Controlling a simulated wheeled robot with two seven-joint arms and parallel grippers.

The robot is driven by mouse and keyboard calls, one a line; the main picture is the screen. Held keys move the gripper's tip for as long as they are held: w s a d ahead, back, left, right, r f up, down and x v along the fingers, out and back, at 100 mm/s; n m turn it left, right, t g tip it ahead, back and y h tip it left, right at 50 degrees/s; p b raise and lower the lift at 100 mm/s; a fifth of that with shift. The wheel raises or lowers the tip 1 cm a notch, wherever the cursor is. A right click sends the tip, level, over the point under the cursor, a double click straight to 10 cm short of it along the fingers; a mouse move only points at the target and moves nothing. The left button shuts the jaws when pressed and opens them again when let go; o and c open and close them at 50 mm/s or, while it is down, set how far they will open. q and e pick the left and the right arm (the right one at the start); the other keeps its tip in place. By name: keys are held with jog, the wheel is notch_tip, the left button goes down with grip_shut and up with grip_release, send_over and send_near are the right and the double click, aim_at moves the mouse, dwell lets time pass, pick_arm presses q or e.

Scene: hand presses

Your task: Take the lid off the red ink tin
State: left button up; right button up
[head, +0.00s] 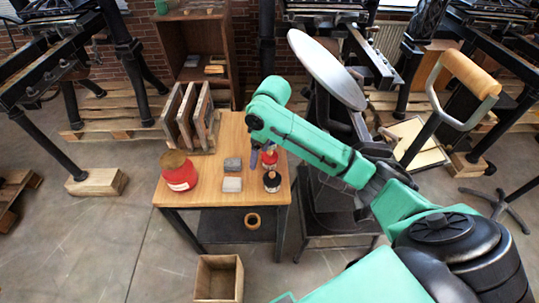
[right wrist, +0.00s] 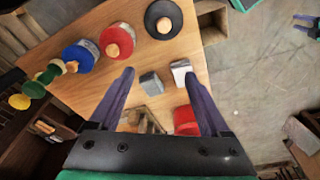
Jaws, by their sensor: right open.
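The red ink tin (head: 270,157) stands near the right edge of the wooden table, partly hidden behind my right arm in the head view. In the right wrist view the red tin (right wrist: 109,38) shows a red lid with a wooden knob. It lies beyond the fingertips, not between them. My right gripper (right wrist: 166,84) is open and empty; in the head view its finger (head: 254,158) shows just left of the red tin. At the upper right of the wrist view, what looks like my left gripper (right wrist: 309,24) is cut by the frame edge.
A black-lidded tin (head: 272,181) stands in front of the red one; a blue tin (right wrist: 82,54) is on its other side. A large red can (head: 180,174) stands at the table's left, upright boards (head: 188,115) behind.

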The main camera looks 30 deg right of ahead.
jog(key=m, duration=0.1)
send_near(271, 152)
jog(key=shift+h, duration=0.3)
jog(key=f+p, duration=0.1)
jog(key=f, duration=0.2)
jog(key=w+f+p, duration=0.1)
jog(key=f, duration=0.1)
jog(key=a+f+p, duration=0.1)
jog(key=f, duration=0.2)
jog(key=shift+w+f, duration=0.2)
jog(key=shift+f, duration=0.15)
jog(key=shift+w+f, duration=0.1)
jog(key=shift+f, duration=0.15)
grip_shut()
